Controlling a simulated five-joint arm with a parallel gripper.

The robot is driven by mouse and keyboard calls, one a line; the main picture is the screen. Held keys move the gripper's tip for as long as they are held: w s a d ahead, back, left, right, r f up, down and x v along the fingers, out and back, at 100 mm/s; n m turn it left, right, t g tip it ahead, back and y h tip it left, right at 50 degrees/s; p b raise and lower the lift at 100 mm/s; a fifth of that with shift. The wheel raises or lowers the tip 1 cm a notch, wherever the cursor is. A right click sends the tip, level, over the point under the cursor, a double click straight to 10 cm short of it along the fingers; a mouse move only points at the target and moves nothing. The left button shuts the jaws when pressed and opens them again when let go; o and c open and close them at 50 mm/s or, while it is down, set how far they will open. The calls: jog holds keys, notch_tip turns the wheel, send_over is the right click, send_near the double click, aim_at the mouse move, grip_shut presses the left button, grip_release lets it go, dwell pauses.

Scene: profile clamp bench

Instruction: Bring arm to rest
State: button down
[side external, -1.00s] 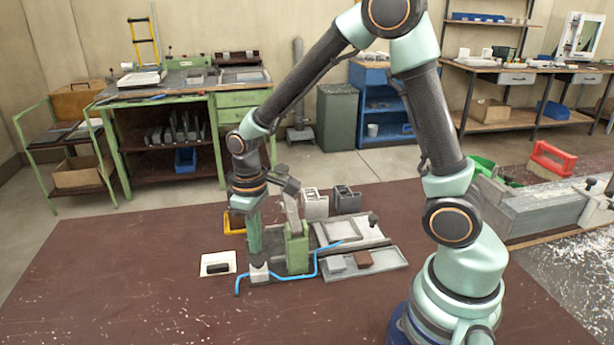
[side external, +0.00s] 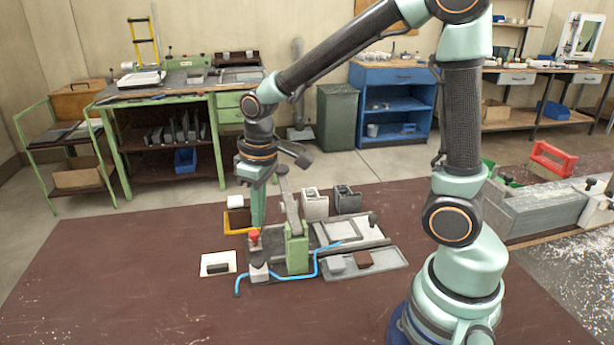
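My gripper (side external: 258,222) points straight down over the left part of the clamp fixture. Its fingers line up edge-on in this view, so I cannot tell whether they are open or shut. A red knob (side external: 254,236) sits just below the fingertips, on top of the fixture near a small light grey block (side external: 259,272). Whether the fingertips touch the knob is unclear. The green clamp post (side external: 297,252) stands to the right, with a grey lever arm (side external: 288,205) leaning up from it. My arm arches over from its base at the lower right.
A bent blue rod (side external: 290,278) runs along the fixture's front. A grey tray (side external: 385,263) with small blocks lies right, grey blocks (side external: 315,205) stand behind, and a yellow bin (side external: 233,224) is at the back left. The brown bench top (side external: 130,270) is clear at left.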

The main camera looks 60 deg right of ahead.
jog(key=s+d+r+m+t, duration=0.2)
jog(key=s+r+t, duration=0.2)
jog(key=s+r, duration=0.3)
jog(key=shift+s+d+r+t, duration=0.2)
jog(key=shift+s+r+t, duration=0.15)
jog(key=shift+r, duration=1.15)
